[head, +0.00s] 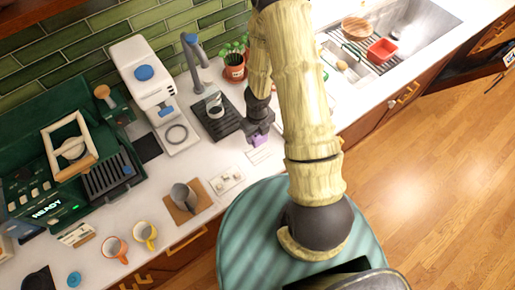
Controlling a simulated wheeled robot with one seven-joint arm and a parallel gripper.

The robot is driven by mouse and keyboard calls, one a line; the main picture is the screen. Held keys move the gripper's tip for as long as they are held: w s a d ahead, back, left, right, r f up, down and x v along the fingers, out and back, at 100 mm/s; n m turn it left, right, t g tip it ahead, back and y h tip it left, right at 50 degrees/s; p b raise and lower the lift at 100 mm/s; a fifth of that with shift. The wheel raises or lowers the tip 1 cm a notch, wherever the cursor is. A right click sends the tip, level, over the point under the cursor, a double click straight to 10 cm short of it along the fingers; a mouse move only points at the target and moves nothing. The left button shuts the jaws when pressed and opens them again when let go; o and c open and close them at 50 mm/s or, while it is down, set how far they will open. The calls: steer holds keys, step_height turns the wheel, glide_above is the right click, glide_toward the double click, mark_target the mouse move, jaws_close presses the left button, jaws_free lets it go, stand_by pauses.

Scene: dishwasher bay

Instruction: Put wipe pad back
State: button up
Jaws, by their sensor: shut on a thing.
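A small purple block (259,140), which looks like the wipe pad, is in the jaws of my gripper (257,130). My gripper is shut on it, pointing down over the white counter, and hides part of it. A white card or flat plate (259,156) lies on the counter just below the pad in the picture. I cannot tell whether the pad touches the counter.
A black drip tray (222,126) with a metal cup (214,108) is left of my gripper, beside a potted plant (235,72). A white tray (226,180), a grey pitcher (183,196) and mugs (146,233) stand further left. A sink (405,35) is at right.

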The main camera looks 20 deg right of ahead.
mark_target(258, 141)
step_height(258, 141, down, 4)
steer(key=b, duration=0.3)
steer(key=shift+f, duration=0.6)
steer(key=shift+f+b, duration=0.7)
steer(key=shift+f, duration=1.25)
steer(key=o, duration=0.9)
